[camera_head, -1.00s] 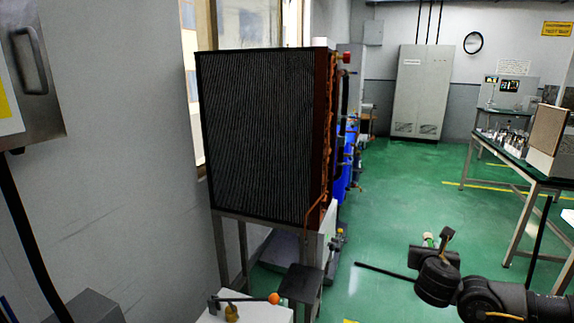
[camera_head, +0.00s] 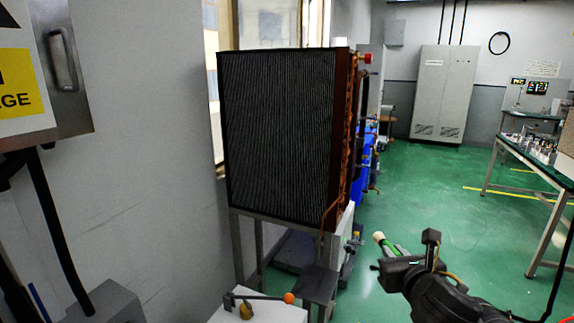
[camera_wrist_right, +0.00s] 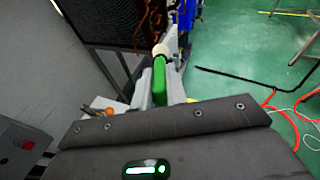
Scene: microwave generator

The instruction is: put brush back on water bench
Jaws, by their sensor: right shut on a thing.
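The brush, a green handle with a cream-white end (camera_head: 384,242), is in my right gripper (camera_head: 397,262), at the lower right of the head view. In the right wrist view the brush (camera_wrist_right: 159,80) lies between the two pale fingers (camera_wrist_right: 160,96), its cream end pointing away from the wrist. My right gripper is shut on it, in the air over the green floor. A white bench top (camera_head: 262,313) with a brass valve and an orange-knobbed lever (camera_head: 288,298) shows at the bottom; I cannot tell whether it is the water bench. My left gripper is out of view.
A large dark finned unit (camera_head: 280,140) on a metal stand is left of the gripper. A dark stool-like top (camera_head: 317,284) stands below it. Blue containers (camera_head: 364,165) are behind. A green-topped table (camera_head: 540,165) is at right, with open floor between.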

